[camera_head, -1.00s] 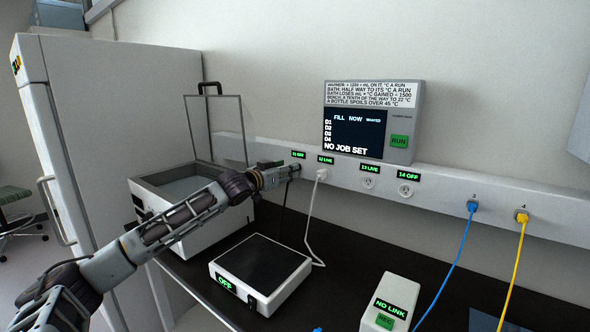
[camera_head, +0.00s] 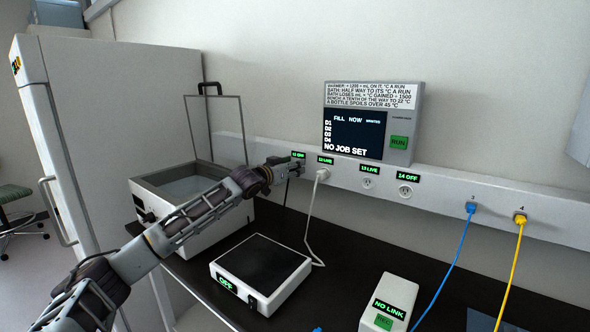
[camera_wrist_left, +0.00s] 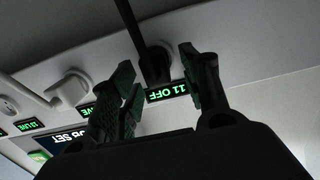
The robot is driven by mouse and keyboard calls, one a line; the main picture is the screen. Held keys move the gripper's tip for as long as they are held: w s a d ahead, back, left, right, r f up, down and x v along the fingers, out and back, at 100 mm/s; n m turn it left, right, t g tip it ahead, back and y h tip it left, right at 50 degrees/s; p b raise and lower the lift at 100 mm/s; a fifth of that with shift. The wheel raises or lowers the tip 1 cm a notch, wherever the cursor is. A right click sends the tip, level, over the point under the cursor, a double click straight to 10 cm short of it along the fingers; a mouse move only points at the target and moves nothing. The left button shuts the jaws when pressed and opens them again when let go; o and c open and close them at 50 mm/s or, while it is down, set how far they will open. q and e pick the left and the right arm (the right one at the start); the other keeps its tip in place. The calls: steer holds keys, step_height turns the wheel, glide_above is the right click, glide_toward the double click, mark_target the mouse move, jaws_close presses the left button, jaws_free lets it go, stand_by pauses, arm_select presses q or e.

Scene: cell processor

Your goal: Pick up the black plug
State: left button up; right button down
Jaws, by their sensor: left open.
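The black plug (camera_wrist_left: 157,65) sits at the wall strip by the label "11 OFF" in the left wrist view, with its black cord running up past it. My left gripper (camera_wrist_left: 156,72) is open, with one finger on each side of the plug. I cannot tell if either finger touches it. In the head view my left gripper (camera_head: 284,166) is at the left end of the socket strip and mostly hides the plug. A dark cord hangs below it. My right gripper is not in view.
A white plug (camera_head: 322,174) is in socket 12 close by, its cable dropping to the bench. Sockets 13 (camera_head: 367,183) and 14 (camera_head: 405,190) are empty. The open bath (camera_head: 150,202) and the flat device (camera_head: 262,272) lie below my arm.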

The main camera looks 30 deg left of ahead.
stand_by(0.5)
arm_select(q)
jaws_close()
